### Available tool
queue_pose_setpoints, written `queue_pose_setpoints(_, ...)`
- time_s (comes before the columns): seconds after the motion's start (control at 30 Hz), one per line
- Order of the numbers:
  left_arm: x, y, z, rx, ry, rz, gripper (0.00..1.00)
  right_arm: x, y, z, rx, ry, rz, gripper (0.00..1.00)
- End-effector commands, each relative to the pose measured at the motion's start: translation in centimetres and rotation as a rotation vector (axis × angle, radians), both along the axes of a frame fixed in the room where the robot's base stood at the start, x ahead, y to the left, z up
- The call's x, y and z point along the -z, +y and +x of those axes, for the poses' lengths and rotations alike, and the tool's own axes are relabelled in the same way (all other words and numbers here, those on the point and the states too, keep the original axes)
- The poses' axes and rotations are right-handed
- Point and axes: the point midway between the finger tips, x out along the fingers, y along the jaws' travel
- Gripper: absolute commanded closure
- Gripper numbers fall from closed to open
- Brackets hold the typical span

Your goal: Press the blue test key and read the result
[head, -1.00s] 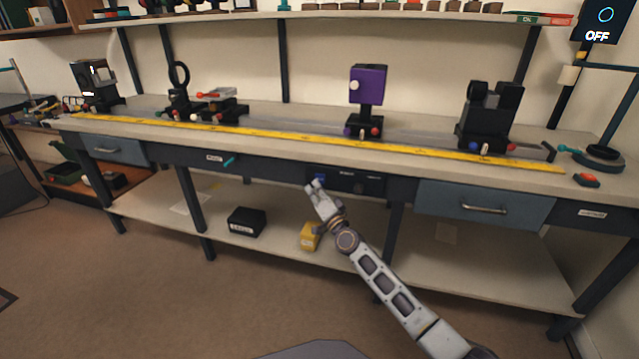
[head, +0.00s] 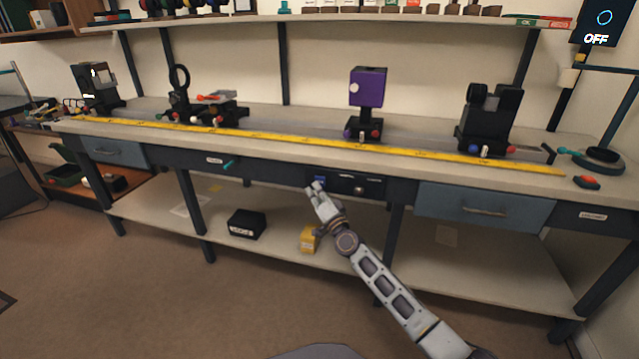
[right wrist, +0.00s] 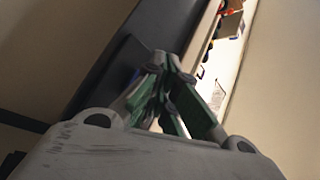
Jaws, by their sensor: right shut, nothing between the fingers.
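The blue test key (head: 320,180) is a small blue patch on the dark control panel (head: 345,186) under the bench's front edge in the head view. My right gripper (head: 316,188) is shut and empty, with its fingertips at or just in front of the key. The fingers partly cover it, and I cannot tell whether they touch it. A screen (head: 602,22) at the top right reads "OFF" under a blue ring. My left gripper is not in view.
The bench top (head: 420,140) carries a yellow ruler (head: 290,139), a purple block on a mount (head: 367,88) and black optical mounts. A blue drawer (head: 484,207) is right of the panel. A yellow box (head: 308,240) and a black box (head: 246,224) sit on the lower shelf.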

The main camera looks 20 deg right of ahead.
Motion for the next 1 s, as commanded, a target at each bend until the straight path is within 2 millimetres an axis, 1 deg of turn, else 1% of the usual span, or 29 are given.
queue_pose_setpoints(0.47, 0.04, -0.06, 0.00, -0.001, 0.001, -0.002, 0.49, 0.01, -0.01, 0.03, 0.000, 0.000, 0.000, 1.00)
queue_pose_setpoints(1.0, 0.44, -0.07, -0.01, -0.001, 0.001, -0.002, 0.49, -0.04, -0.50, 0.70, 0.000, 0.000, 0.000, 1.00)
